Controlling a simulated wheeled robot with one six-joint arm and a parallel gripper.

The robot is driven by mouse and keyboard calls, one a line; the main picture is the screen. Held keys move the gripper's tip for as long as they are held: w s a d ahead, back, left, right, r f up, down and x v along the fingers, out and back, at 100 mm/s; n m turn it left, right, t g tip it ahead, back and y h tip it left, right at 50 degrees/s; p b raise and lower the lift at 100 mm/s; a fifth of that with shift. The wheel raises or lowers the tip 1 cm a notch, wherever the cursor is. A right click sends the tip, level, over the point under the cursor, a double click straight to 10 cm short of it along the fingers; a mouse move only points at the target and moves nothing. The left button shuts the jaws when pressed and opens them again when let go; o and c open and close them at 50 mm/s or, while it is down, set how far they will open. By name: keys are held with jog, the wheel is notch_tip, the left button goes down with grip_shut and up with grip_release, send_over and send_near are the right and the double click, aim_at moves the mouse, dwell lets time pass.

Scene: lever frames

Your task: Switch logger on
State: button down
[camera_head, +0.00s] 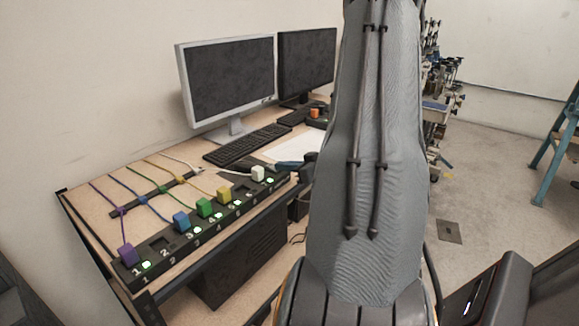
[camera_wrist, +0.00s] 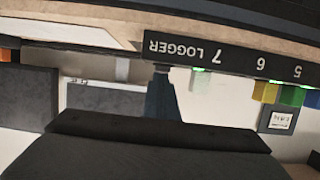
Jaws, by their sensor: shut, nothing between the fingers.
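The black numbered power strip (camera_head: 215,222) runs along the desk's front edge, with coloured plugs and several green lights. In the wrist view it appears upside down, with the LOGGER label (camera_wrist: 172,48) beside number 7. My gripper (camera_wrist: 161,80) is shut and empty, its tip right at the strip below that label. In the head view my gripper (camera_head: 288,165) is at the strip's right end, beside the white plug (camera_head: 258,173). The logger's switch cannot be made out; the fingers cover that spot. I cannot tell whether they touch it. A green light (camera_wrist: 199,70) glows by number 7.
A purple plug (camera_head: 127,256), blue plug (camera_head: 181,222), green plug (camera_head: 204,207) and yellow plug (camera_head: 223,194) stand along the strip. Behind are a keyboard (camera_head: 246,145), a silver monitor (camera_head: 230,80) and a black monitor (camera_head: 306,62). Open floor (camera_head: 490,180) lies right.

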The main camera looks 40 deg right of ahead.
jog(key=shift+w+a, duration=0.1)
jog(key=shift+a, duration=0.05)
jog(key=shift+r+p, duration=0.85)
jog(key=shift+r+p, duration=0.4)
jog(key=shift+r, duration=0.05)
jog(key=v, duration=1.1)
jog(key=shift+r, duration=0.4)
